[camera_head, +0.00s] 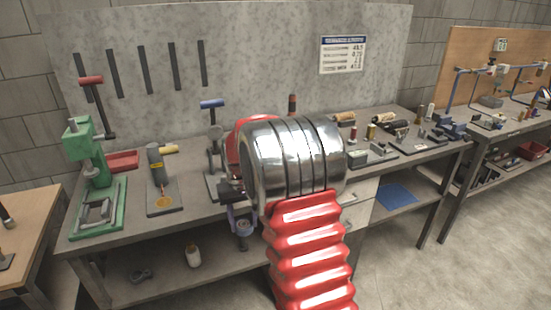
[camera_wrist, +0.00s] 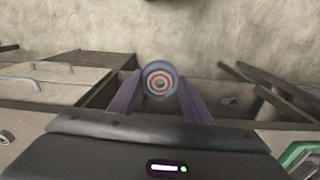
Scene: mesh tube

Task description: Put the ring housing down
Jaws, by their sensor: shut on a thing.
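The ring housing (camera_wrist: 160,82) is a small round grey-blue piece with reddish and pale concentric rings around a dark centre. In the wrist view it sits between the tips of my gripper's (camera_wrist: 160,88) two purple fingers, which are shut on it. In the head view my gripper (camera_head: 242,222) hangs at the front of the workbench (camera_head: 200,222), and the ring housing (camera_head: 245,229) shows small at its tips. My own arm hides part of the bench behind it. I cannot tell how far the housing is from the bench surface.
A green press (camera_head: 97,180) stands at the bench's left end, beside a grey tool on a plate (camera_head: 165,197). Small parts crowd the right half. Bare bench shows near the front left edge.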

